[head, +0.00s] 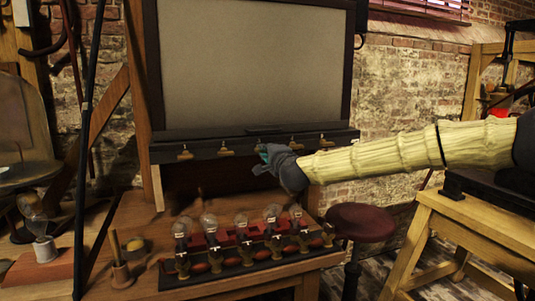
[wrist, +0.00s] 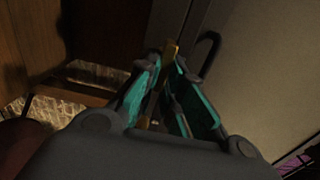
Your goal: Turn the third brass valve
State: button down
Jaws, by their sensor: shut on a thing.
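A row of brass valves runs along the dark ledge under the grey panel. The first valve (head: 185,153) and second valve (head: 226,151) are left of my gripper (head: 262,158). Two more, a fourth valve (head: 293,143) and a fifth (head: 323,141), are to its right. My gripper is at the third position and hides most of the third valve. In the wrist view my gripper (wrist: 168,65) has its teal-padded fingers closed around a brass piece (wrist: 171,48), the third valve. Its exact handle angle is hard to tell.
Several glass bulbs on brass holders (head: 240,224) stand on the wooden bench below the ledge. A round red stool (head: 360,221) and a wooden trestle (head: 440,225) stand at the right. A dark curved hook (wrist: 210,50) shows beside the fingers in the wrist view.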

dwell(0.4)
jog(key=c, duration=1.5)
grip_release()
jog(key=shift+d, duration=0.1)
jog(key=shift+c, duration=0.2)
jog(key=shift+s, duration=0.15)
jog(key=v, duration=1.1)
jog(key=shift+s, duration=0.3)
jog(key=shift+d, duration=0.1)
